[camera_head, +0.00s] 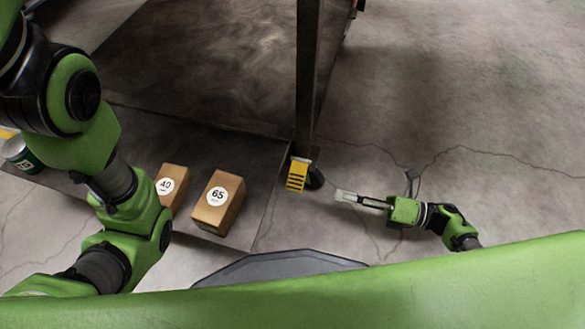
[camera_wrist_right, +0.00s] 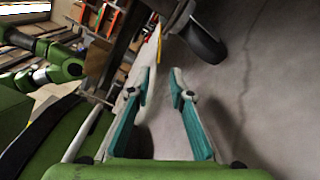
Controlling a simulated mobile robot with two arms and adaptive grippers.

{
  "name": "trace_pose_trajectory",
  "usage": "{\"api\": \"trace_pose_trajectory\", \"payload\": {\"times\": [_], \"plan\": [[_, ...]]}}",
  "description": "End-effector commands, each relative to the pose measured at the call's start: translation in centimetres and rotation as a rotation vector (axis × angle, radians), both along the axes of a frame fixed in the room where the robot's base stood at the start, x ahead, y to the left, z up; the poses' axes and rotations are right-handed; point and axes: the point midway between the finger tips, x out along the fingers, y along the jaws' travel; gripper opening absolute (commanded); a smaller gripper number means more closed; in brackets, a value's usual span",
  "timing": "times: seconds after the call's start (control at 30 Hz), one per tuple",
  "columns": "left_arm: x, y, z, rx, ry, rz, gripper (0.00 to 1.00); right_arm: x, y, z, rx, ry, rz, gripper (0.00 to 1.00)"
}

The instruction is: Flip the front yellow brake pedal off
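The yellow brake pedal (camera_head: 297,175) with dark stripes sits at the foot of the stand's post, beside a black caster wheel (camera_head: 316,179). My right gripper (camera_head: 343,195) is low over the floor, just right of the pedal and wheel and apart from them. In the right wrist view, its two teal fingers (camera_wrist_right: 161,82) are apart with nothing between them. The wheel (camera_wrist_right: 206,42) lies beyond the right finger there, and a thin yellow edge, likely the pedal (camera_wrist_right: 146,55), shows beyond the left finger. My left arm crosses the left of the head view; its gripper is out of frame.
A dark upright post (camera_head: 307,80) rises above the pedal. Two cardboard boxes, marked 40 (camera_head: 172,184) and 65 (camera_head: 218,204), stand left of it. A green can (camera_head: 20,156) is at far left. Cracked concrete floor (camera_head: 480,110) is clear to the right.

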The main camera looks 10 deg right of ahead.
Motion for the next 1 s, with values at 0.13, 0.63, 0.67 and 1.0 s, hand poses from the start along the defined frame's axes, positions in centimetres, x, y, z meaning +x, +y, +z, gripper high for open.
{"api": "trace_pose_trajectory", "payload": {"times": [0.13,0.63,0.67,1.0], "plan": [[0.0,0.0,-1.0,0.000,0.000,0.000,0.59,0.8,2.0,-0.2,0.005,-0.003,0.002,0.20],[0.0,0.0,-4.9,0.000,0.000,0.000,0.59,4.5,10.9,-0.3,0.003,-0.002,0.000,0.20],[0.0,0.0,-5.1,0.000,0.000,0.000,0.59,4.6,11.2,-0.2,0.002,-0.003,0.001,0.20],[0.0,0.0,-5.4,0.001,-0.001,0.000,0.59,5.2,12.4,0.0,0.001,-0.001,0.000,0.20]]}}
